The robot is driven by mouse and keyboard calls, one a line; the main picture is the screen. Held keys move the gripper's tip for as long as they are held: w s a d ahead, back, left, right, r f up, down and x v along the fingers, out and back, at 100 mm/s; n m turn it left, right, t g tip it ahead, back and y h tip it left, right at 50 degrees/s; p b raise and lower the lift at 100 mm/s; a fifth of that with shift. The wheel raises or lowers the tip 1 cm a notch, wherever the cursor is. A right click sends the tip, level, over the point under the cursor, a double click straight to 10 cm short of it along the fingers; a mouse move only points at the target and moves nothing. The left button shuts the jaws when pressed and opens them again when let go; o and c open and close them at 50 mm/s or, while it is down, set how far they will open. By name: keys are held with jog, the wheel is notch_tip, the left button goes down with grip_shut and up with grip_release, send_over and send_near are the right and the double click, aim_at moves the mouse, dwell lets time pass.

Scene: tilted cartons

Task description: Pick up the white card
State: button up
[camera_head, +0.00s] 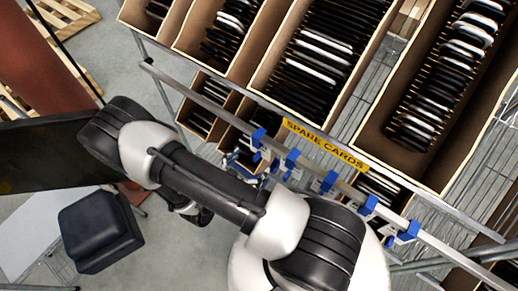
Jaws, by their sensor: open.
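Pale, white-looking cards stand among rows of dark ones in tilted cartons; I cannot tell which is the task's white card. One pale card (320,41) stands in the middle carton (262,78), and several are in the right carton (372,137). More pale edges show in the small lower carton (378,188). What looks like my gripper (243,165) is a small grey-blue cluster just beyond my arm link, below the rail and beside the lower cartons. My arm partly hides it. It appears open, and I see no card in it.
A metal rail (220,111) with blue clips (292,158) and a yellow "SPARE CARDS" label (325,143) runs between the carton tiers. Wooden pallets (68,18) and a reddish-brown post (50,65) stand at the upper left. Grey floor shows between pallets and rack.

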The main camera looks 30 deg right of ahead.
aim_at(259, 154)
jog(key=shift+w+r+b+x, duration=0.15)
jog(key=shift+b+x, duration=0.25)
jog(key=shift+x, duration=1.15)
jog(key=shift+w+r+b+x, duration=0.15)
jog(key=shift+b+x, duration=0.2)
jog(key=shift+x, duration=1.2)
jog(key=shift+f, duration=0.1)
jog(key=shift+c, duration=0.2)
jog(key=c, duration=1.1)
